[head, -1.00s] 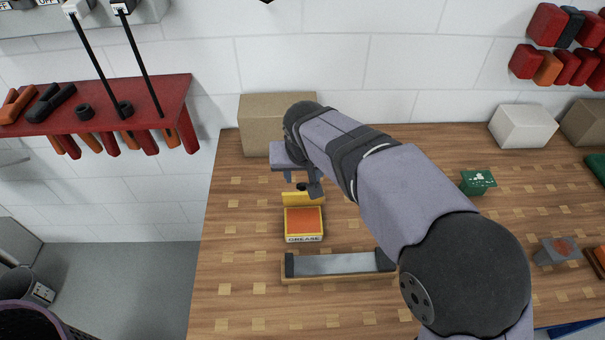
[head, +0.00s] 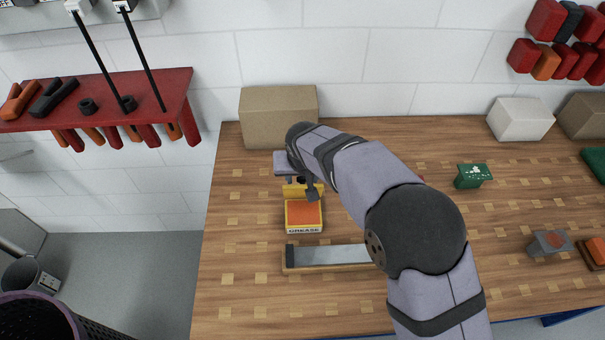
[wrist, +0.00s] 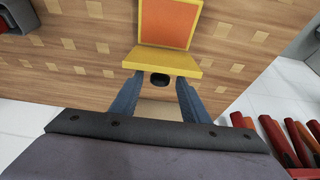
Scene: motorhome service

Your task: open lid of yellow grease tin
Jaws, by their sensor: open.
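The yellow grease tin (head: 304,216) stands on the wooden bench with its orange-red contents showing and "GREASE" on its front. It also shows at the top of the wrist view (wrist: 167,22). Its yellow lid (head: 294,190) stands raised at the back edge; in the wrist view the lid (wrist: 162,60) is a yellow band below the orange face. My gripper (wrist: 158,84) is open just behind the lid. Its two fingers lie on either side of a small dark knob (wrist: 160,78) at the lid. I cannot tell whether they touch it. My wrist partly hides the lid in the head view.
A bar-like holder (head: 330,257) lies in front of the tin. A cardboard box (head: 278,115) stands behind my gripper by the wall. A green block (head: 473,176) and a grey block (head: 550,244) are to the right. A red tool shelf (head: 150,92) hangs at left.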

